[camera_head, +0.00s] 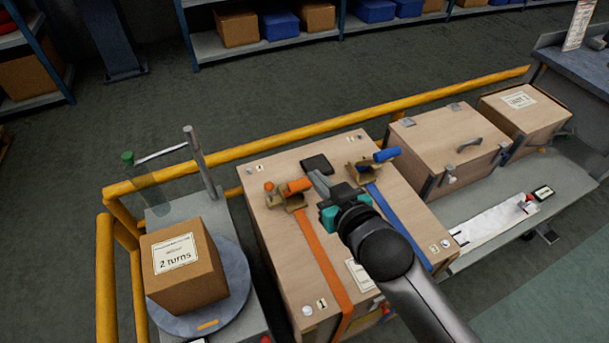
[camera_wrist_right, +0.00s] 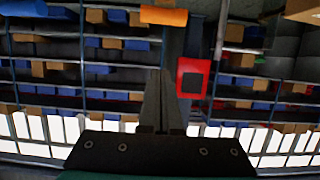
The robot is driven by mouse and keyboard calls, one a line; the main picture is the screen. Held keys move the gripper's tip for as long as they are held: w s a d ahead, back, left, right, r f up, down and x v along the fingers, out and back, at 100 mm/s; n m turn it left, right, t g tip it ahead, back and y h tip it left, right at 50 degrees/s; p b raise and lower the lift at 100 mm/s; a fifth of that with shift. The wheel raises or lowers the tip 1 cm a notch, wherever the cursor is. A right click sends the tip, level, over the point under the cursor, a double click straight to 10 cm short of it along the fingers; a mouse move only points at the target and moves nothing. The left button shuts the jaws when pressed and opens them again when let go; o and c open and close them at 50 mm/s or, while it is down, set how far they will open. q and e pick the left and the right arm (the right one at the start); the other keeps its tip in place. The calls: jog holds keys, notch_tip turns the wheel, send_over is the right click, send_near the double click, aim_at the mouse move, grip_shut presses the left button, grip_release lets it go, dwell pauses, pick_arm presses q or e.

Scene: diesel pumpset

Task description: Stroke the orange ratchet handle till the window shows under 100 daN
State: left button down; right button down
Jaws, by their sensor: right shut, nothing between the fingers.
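The orange ratchet handle (camera_head: 297,185) sits on a tan ratchet at the head of the orange strap (camera_head: 322,260), on top of a large wooden crate (camera_head: 285,157). An orange piece, apparently this handle (camera_wrist_right: 163,17), shows at the top of the right wrist view. My right gripper (camera_head: 315,177) is shut and empty, just right of the handle in the head view; I cannot tell if they touch. A small dark window (camera_head: 317,162) lies behind the fingers; its reading is not legible. A red-framed dark panel (camera_wrist_right: 193,78) shows beside the fingers (camera_wrist_right: 163,75). My left gripper is out of view.
A blue ratchet handle (camera_head: 386,155) and blue strap (camera_head: 400,225) are to the right on the same crate. A yellow rail (camera_head: 330,122) runs behind. A cardboard box (camera_head: 185,265) stands on a turntable at left. More wooden cases (camera_head: 448,140) stand at right.

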aim_at(304, 182)
jog(key=shift+w, duration=0.1)
jog(key=b+x, duration=0.2)
jog(key=x, duration=0.7)
jog(key=shift+w+a+f+b, duration=0.1)
jog(key=shift+w+f+b, duration=0.15)
jog(key=shift+w+b, duration=0.05)
jog(key=s+f, duration=0.2)
jog(key=shift+d+f+b, duration=0.25)
jog(key=shift+d+b, duration=0.05)
jog(key=shift+d, duration=0.1)
jog(key=shift+s+d+f, duration=0.1)
jog(key=shift+f, duration=0.2)
jog(key=shift+s, duration=0.1)
